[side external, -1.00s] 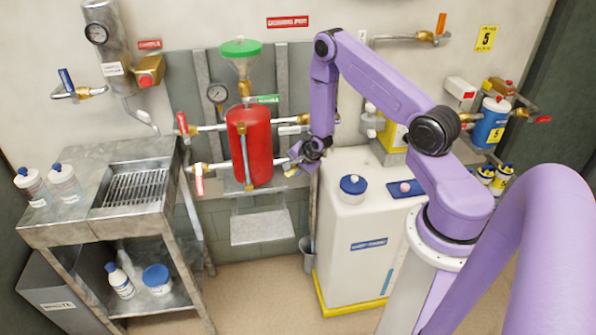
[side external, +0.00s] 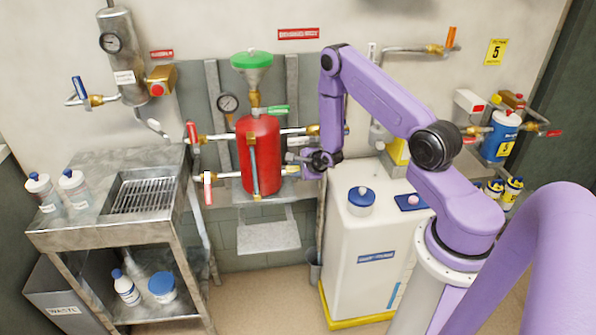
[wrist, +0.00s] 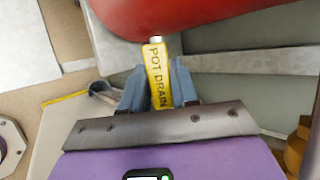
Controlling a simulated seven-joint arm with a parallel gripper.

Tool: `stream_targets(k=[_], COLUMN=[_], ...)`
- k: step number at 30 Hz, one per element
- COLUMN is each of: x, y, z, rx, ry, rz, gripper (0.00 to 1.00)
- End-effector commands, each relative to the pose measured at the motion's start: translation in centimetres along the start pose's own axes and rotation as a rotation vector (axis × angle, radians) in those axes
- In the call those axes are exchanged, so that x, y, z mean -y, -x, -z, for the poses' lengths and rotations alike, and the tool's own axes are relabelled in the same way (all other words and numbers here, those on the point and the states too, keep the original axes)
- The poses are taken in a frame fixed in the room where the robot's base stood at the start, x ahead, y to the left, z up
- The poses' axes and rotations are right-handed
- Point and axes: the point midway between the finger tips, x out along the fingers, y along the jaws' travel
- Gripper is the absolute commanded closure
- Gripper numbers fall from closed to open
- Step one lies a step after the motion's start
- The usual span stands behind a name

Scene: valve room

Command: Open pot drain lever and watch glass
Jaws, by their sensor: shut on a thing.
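The red pot (side external: 259,150) hangs on the wall pipework with a green funnel (side external: 251,60) above it. A slim upright tube, possibly the glass (side external: 253,152), runs down its front; I cannot tell its contents. In the wrist view, the yellow lever marked POT DRAIN (wrist: 156,72) points from beside the red pot (wrist: 200,12) toward my gripper. My gripper (wrist: 158,88) is shut on this lever, with a blue-grey finger on each side. In the side view, my gripper (side external: 303,164) is just right of the pot, and the lever cannot be made out there.
Red-handled valves (side external: 192,131) sit left of the pot. A white tank (side external: 365,235) with a blue cap stands below my arm. A steel sink bench (side external: 105,215) with bottles is at left. A grey shelf (side external: 268,237) is below the pot.

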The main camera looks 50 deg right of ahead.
Motion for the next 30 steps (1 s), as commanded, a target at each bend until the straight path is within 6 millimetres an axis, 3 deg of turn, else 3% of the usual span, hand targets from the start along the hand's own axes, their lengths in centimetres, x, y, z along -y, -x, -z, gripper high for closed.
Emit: stream_targets(k=[14, 15, 16, 30], x=[0.28, 0.28, 0.27, 0.14], y=[-0.01, -0.01, -0.01, 0.83], z=[0.07, 0.07, 0.08, 0.04], rx=[-0.001, -0.001, -0.001, -0.001], ry=[-0.016, -0.016, -0.016, -0.012], rz=[0.011, 0.011, 0.010, 0.005], gripper=[1.00, 0.61, 0.52, 0.50])
